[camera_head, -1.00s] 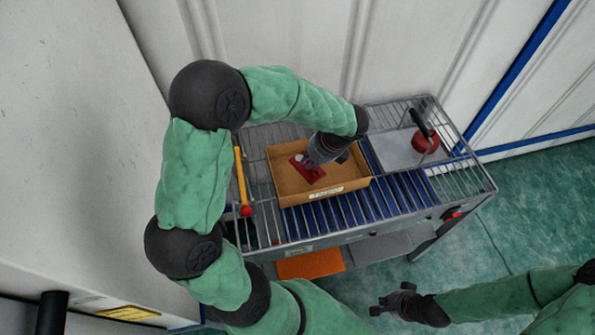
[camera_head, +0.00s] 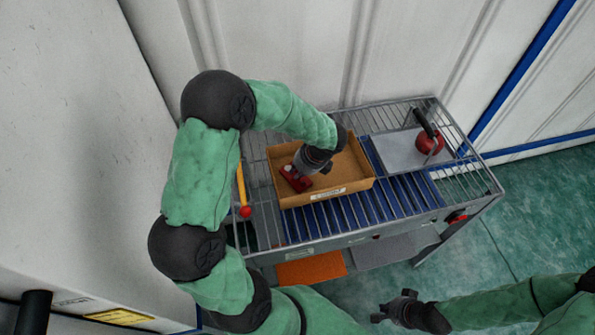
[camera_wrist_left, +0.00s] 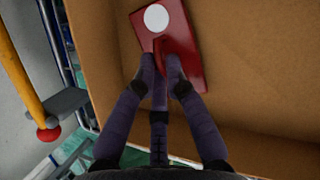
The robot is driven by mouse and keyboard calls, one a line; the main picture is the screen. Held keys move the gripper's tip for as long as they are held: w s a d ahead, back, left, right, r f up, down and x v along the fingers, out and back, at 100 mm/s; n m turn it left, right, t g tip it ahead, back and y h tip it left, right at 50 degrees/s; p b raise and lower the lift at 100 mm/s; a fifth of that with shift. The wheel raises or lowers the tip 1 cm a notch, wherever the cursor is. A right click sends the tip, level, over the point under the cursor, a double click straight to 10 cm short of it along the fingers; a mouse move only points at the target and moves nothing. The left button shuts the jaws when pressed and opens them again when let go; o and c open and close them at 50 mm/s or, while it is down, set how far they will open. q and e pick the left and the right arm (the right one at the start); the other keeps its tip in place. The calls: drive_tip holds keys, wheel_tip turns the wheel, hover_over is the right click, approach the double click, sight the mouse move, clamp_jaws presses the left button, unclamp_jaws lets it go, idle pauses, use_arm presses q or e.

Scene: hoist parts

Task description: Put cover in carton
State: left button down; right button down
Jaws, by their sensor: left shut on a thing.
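The red cover (camera_head: 297,178), with a white round spot on it, is inside the brown carton (camera_head: 348,187) on the rack table, near the carton's left side. My left gripper (camera_head: 304,170) reaches down into the carton and is shut on the cover. In the left wrist view the fingers (camera_wrist_left: 161,72) close on a raised part of the red cover (camera_wrist_left: 190,60), and the carton (camera_wrist_left: 260,75) fills the background. I cannot tell whether the cover touches the carton floor. My right gripper (camera_head: 385,312) is in the lower right, away from the table, with its fingers too small to read.
A yellow stick with a red ball end (camera_head: 244,195) lies left of the carton. A red round object with a black handle (camera_head: 428,142) rests on a grey plate (camera_head: 395,152) at the right. Blue slats (camera_head: 400,190) lie beside the carton. An orange panel (camera_head: 310,268) is below.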

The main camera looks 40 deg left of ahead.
use_arm(q)
drive_tip(key=c, duration=1.7)
unclamp_jaws()
drive_tip(key=shift+f, duration=0.1)
drive_tip(key=o, duration=0.4)
drive_tip(key=p+v, duration=0.3)
drive_tip(key=v, duration=0.9)
drive_tip(key=shift+w, duration=0.1)
